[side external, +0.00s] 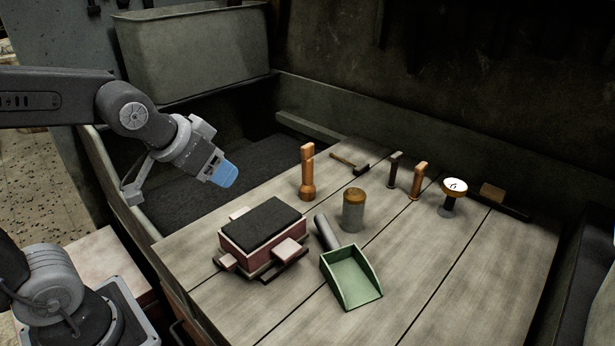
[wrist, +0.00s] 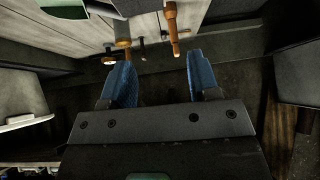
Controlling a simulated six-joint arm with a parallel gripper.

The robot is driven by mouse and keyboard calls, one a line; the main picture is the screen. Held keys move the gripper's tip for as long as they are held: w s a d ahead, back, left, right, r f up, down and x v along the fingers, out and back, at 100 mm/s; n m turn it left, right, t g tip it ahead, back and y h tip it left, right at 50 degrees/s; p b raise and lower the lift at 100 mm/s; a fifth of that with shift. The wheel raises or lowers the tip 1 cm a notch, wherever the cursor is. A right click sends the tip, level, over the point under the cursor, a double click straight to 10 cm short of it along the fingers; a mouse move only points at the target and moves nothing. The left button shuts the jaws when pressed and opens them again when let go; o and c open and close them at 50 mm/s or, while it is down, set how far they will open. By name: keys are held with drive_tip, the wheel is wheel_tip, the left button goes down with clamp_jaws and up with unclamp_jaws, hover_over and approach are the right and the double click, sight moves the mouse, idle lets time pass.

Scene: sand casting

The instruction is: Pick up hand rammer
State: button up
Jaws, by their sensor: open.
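The hand rammer appears to be the orange-brown wooden tool (side external: 307,175) standing upright on the wooden table, with a slim top and a wider base. My gripper (side external: 222,174) is in the air to its left, apart from it, with blue fingertips. In the wrist view my gripper (wrist: 161,78) has its two blue fingers spread apart with nothing between them. A brown wooden piece (wrist: 172,30) shows beyond the fingertips and looks like the same rammer, though I cannot be sure.
A moulding box with a dark top (side external: 262,222) and a green scoop (side external: 352,277) lie at the table's front. A brown-topped cylinder (side external: 353,212) stands right of the rammer. A small hammer (side external: 349,163), upright handled tools (side external: 418,180) and a gauge-like tool (side external: 453,190) are farther back.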

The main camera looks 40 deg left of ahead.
drive_tip(key=w+a+f+t, duration=0.1)
drive_tip(key=w+t, duration=0.1)
drive_tip(key=w, duration=0.6)
drive_tip(key=w+a+f+t, duration=0.2)
drive_tip(key=w, duration=0.6)
drive_tip(key=t, duration=0.2)
hover_over(304, 167)
drive_tip(key=s, duration=0.2)
wheel_tip(304, 167, down, 3)
drive_tip(key=shift+w+f+h, duration=0.2)
drive_tip(key=shift+f+h, duration=0.1)
drive_tip(key=shift+f, duration=1.6)
wheel_tip(304, 167, down, 4)
drive_tip(key=shift+w+r, duration=0.15)
drive_tip(key=shift+r, duration=0.1)
drive_tip(key=shift+x, duration=1.25)
drive_tip(key=shift+w+r, duration=0.1)
drive_tip(key=shift+r, duration=0.05)
drive_tip(key=shift+c, duration=0.3)
drive_tip(key=c, duration=1)
